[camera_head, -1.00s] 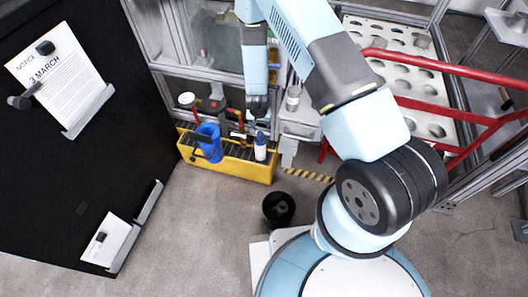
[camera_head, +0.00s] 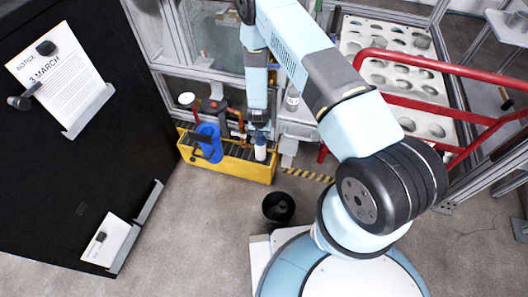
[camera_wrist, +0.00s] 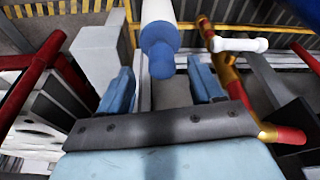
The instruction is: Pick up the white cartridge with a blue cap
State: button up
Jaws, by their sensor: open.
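The white cartridge with a blue cap (camera_head: 260,149) stands in the yellow bin, near the bin's right end. In the wrist view the white cartridge (camera_wrist: 158,14) shows at top centre with its blue cap toward me. My gripper (camera_head: 258,128) is right by the cap in the head view, and its fingertips are hard to make out there. In the wrist view my gripper (camera_wrist: 162,82) is open, with its two blue fingers apart and nothing held between them. The cap appears just beyond the gap between the fingers; I cannot tell the exact distance.
The yellow bin (camera_head: 228,167) also holds a blue item (camera_head: 209,143) and red and brass pipework (camera_wrist: 228,72) close beside the cartridge. A red-railed rack (camera_head: 425,105) stands at right. A black bucket (camera_head: 278,208) is on the open floor in front.

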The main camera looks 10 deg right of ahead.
aim_at(260, 134)
jog(key=shift+x, duration=1.95)
jog(key=shift+c, duration=0.4)
jog(key=c, duration=0.9)
